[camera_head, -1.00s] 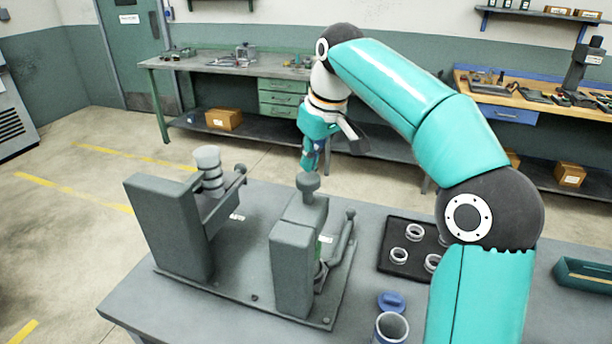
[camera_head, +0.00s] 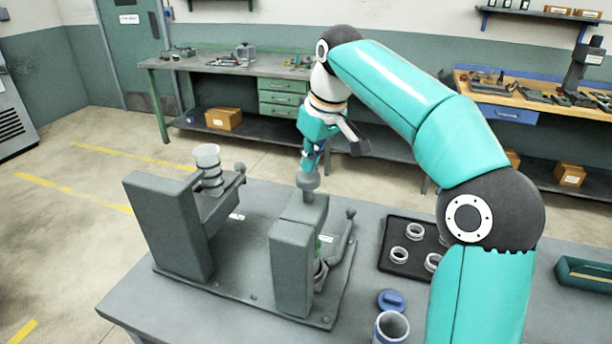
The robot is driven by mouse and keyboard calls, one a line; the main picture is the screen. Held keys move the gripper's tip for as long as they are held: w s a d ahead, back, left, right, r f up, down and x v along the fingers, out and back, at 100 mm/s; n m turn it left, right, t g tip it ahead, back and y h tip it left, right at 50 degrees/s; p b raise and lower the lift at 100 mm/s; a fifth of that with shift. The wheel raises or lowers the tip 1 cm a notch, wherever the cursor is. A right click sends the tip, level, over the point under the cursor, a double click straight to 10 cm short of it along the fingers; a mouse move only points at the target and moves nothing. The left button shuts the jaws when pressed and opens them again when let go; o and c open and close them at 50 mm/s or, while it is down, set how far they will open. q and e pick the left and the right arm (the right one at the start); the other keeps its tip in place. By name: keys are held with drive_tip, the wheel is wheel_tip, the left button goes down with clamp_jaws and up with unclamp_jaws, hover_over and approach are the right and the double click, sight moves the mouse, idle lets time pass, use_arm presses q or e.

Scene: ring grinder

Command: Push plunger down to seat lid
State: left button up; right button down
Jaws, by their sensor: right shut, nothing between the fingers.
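My right gripper (camera_head: 310,168) is shut and empty. It points down, with its tips at the round grey plunger knob (camera_head: 308,181) on top of the right-hand press (camera_head: 293,262); they look to be touching it. The space under the plunger is mostly hidden by the press column, so I cannot tell whether a lid sits there. A small part of a greyish piece (camera_head: 320,272) shows beside the column. A blue lid-like piece (camera_head: 392,299) lies on the table beside an open grey-and-blue cup (camera_head: 391,327). My left gripper is not in view.
A second grey station (camera_head: 168,230) with a pale cup (camera_head: 207,156) on top stands to the left on the same base plate. A black tray (camera_head: 393,268) with several metal rings lies to the right. A teal bin (camera_head: 590,277) sits at the right edge.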

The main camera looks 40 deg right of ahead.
sight(310, 177)
drive_tip(key=shift+f+b, duration=1.55)
drive_tip(key=shift+f, duration=0.7)
drive_tip(key=shift+a+f, duration=0.1)
wheel_tip(310, 177, up, 10)
drive_tip(key=p, duration=0.9)
drive_tip(key=shift+f+p, duration=0.2)
drive_tip(key=shift+p, duration=0.1)
drive_tip(key=shift+w+f, duration=0.1)
